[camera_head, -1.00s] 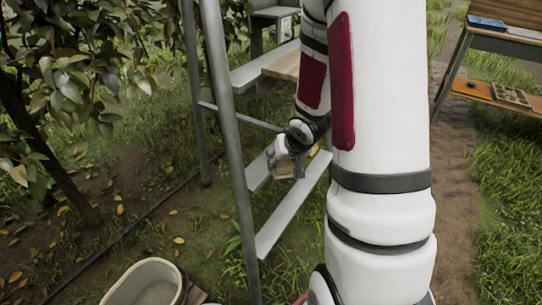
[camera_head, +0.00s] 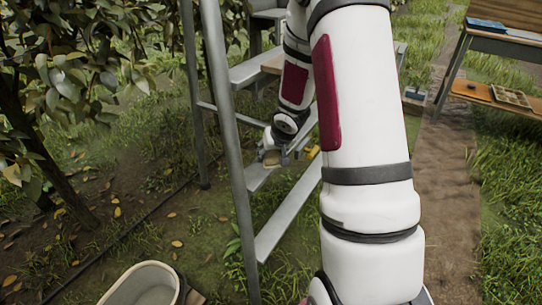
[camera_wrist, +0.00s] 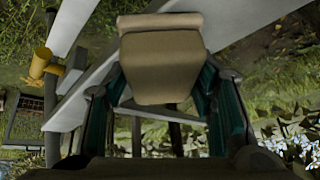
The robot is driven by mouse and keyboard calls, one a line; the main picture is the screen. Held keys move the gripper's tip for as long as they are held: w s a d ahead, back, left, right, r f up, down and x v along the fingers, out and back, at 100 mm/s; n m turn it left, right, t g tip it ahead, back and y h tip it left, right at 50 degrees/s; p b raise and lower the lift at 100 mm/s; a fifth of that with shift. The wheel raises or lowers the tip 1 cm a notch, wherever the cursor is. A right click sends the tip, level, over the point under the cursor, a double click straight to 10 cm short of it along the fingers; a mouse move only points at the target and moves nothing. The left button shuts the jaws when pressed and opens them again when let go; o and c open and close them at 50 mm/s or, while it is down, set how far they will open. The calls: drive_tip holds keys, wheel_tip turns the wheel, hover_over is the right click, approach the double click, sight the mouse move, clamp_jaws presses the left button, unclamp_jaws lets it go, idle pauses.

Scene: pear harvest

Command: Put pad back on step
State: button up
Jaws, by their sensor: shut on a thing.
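The pad is a tan, slightly curved piece with a rolled far edge, and it shows in the wrist view (camera_wrist: 160,68). My gripper (camera_wrist: 162,88) is shut on it, with a teal-sided finger at each side. In the head view my gripper (camera_head: 277,155) is small, beside the ladder, and a bit of the tan pad (camera_head: 270,159) shows at it. Grey ladder steps (camera_head: 290,212) lie below and beside the gripper. In the wrist view a grey step (camera_wrist: 72,108) runs diagonally behind the pad; I cannot tell whether they touch.
The ladder's grey rail (camera_head: 231,140) stands left of my arm. A yellow object (camera_head: 312,152) is just right of the gripper; a yellow part shows in the wrist view (camera_wrist: 42,63). A tree is left, a pale tub (camera_head: 150,284) front left, a wooden bench (camera_head: 505,95) right.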

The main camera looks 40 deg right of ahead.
drive_tip(key=o, duration=1.2)
